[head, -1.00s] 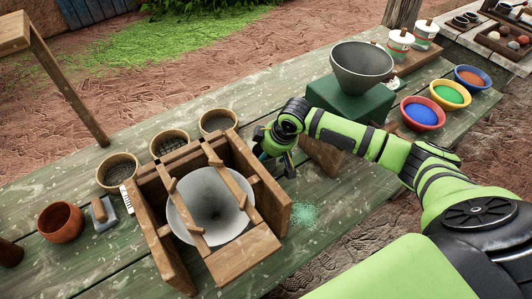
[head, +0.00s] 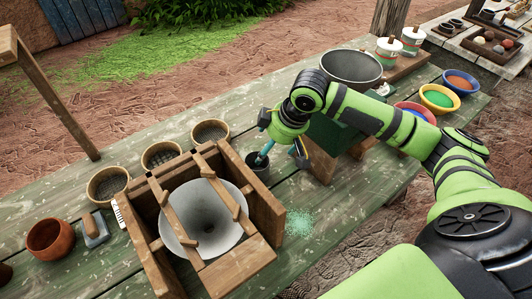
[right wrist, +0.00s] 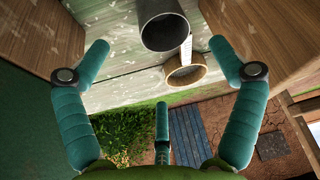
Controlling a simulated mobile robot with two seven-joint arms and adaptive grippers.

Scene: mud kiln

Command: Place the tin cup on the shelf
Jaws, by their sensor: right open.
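The tin cup (head: 257,166) is a small dark grey cup standing on the green table, just right of the wooden frame box. In the right wrist view the cup (right wrist: 164,24) is a grey metal cylinder at the top, ahead of and between the spread fingers. My right gripper (head: 281,155) is open and empty, close to the right side of the cup. Its teal fingers also show in the right wrist view (right wrist: 158,47). Contact with the cup cannot be told. My left gripper is not in view. I cannot tell which structure is the shelf.
A wooden rack (head: 493,42) stands at the far right.

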